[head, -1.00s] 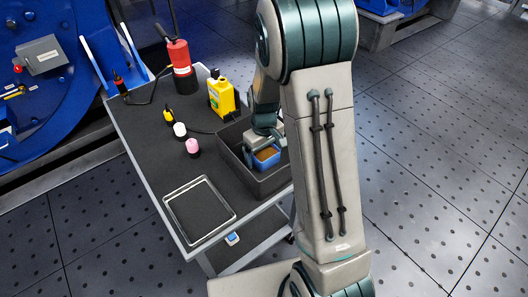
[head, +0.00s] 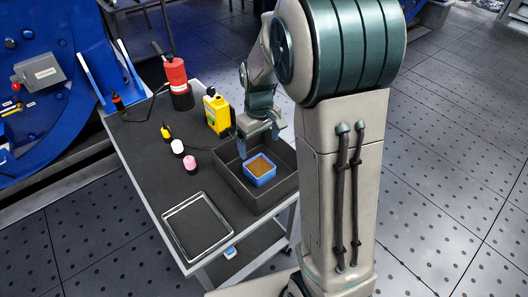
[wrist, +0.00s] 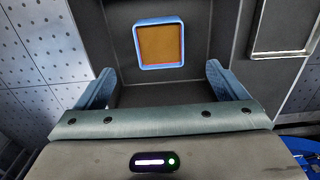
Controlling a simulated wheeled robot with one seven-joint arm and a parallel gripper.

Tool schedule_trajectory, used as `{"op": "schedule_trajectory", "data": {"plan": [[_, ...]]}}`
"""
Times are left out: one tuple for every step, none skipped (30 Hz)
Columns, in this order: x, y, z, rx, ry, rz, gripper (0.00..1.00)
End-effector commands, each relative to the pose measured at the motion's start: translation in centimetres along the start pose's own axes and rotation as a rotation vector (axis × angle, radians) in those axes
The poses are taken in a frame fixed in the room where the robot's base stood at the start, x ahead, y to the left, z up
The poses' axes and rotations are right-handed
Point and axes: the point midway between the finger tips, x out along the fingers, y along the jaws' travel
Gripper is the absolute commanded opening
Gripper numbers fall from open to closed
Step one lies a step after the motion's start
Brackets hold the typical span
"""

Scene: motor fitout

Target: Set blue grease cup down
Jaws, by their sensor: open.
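The blue grease cup (head: 260,170) is a small square cup with brown-orange contents. It stands upright inside the dark grey bin (head: 277,199) on the cart. In the wrist view the cup (wrist: 159,43) lies beyond my fingertips, clear of both. My gripper (head: 260,142) is open and empty, above the bin and apart from the cup. Its two blue-grey fingers (wrist: 158,77) are spread wide in the wrist view.
A silver-rimmed tray (head: 197,227) lies empty at the cart's near corner. A yellow bottle (head: 217,112), a red cylinder (head: 177,79) and several small bottles stand on the cart top. The blue motor housing (head: 30,90) is at left.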

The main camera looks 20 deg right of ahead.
Motion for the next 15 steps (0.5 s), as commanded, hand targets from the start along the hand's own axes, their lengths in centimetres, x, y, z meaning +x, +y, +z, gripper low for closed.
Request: {"op": "schedule_trajectory", "data": {"plan": [[-0.6,-0.1,0.4,0.009,0.006,0.0,0.92],[-1.0,-0.3,0.8,0.018,0.01,0.0,0.92],[-1.5,-0.5,1.5,0.034,0.016,0.0,0.92],[-2.0,-0.7,2.0,0.047,0.022,-0.001,0.92],[-2.5,-1.0,2.8,0.064,0.029,-0.001,0.92],[-3.2,-1.4,3.8,0.088,0.039,-0.001,0.92],[-3.8,-1.7,4.6,0.107,0.047,0.0,0.92],[-4.3,-2.0,5.5,0.128,0.056,0.001,0.92],[-5.0,-2.5,6.7,0.155,0.067,0.002,0.92],[-5.3,-2.9,7.6,0.175,0.074,0.002,0.92],[-5.7,-3.2,8.6,0.195,0.081,0.003,0.92],[-6.1,-3.7,9.8,0.222,0.091,0.005,0.92],[-6.4,-4.0,10.6,0.242,0.097,0.007,0.92],[-6.6,-4.3,11.5,0.26,0.104,0.008,0.92],[-6.8,-4.8,12.5,0.283,0.112,0.011,0.92]]}}
